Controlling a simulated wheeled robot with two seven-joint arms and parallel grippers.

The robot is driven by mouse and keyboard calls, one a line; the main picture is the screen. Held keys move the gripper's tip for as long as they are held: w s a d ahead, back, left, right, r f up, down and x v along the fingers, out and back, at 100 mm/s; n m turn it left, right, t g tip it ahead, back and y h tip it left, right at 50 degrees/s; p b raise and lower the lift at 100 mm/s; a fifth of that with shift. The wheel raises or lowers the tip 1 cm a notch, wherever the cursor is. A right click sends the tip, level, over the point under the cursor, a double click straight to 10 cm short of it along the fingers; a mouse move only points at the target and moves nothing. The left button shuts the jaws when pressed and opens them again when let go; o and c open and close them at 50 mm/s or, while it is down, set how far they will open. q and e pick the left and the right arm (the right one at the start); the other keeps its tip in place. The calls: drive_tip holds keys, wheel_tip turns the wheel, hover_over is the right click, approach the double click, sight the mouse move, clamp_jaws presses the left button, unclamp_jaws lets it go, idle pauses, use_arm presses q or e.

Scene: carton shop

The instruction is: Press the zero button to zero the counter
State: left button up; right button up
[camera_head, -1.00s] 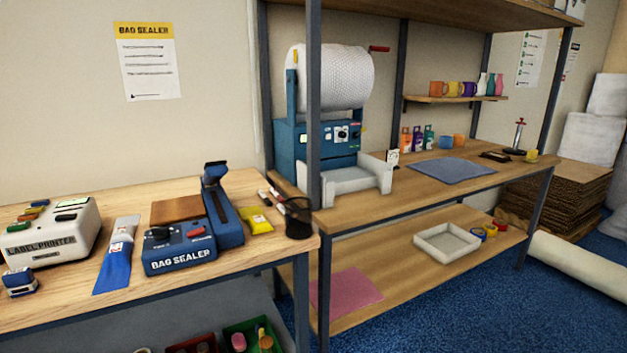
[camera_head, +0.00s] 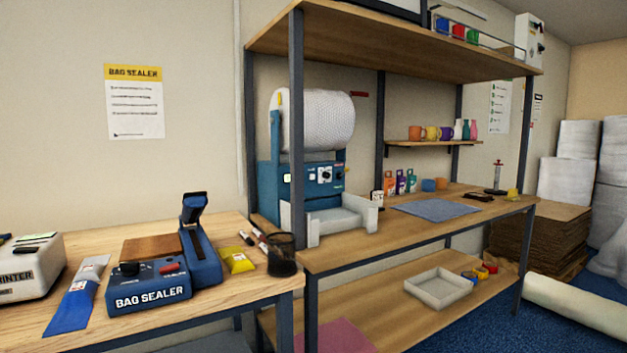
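A blue machine (camera_head: 268,186) with a white bubble-wrap roll (camera_head: 318,120) on top stands on the shelving unit. Its front panel has a small lit display, a knob (camera_head: 324,174) and several small controls; their labels are too small to read, so I cannot tell which is a zero button. A shelf post hides part of its front. A blue bag sealer (camera_head: 150,284) with a dark knob and a red button lies on the left table. Neither of my grippers shows in the view.
A pale tray (camera_head: 340,219) sits before the machine. The wooden table (camera_head: 228,303) holds a label printer (camera_head: 28,268), partly cut off, and a dark mesh cup (camera_head: 283,256). Shelf posts (camera_head: 297,130) stand in front. Blue floor shows at the lower right, with a white roll (camera_head: 580,308) lying on it.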

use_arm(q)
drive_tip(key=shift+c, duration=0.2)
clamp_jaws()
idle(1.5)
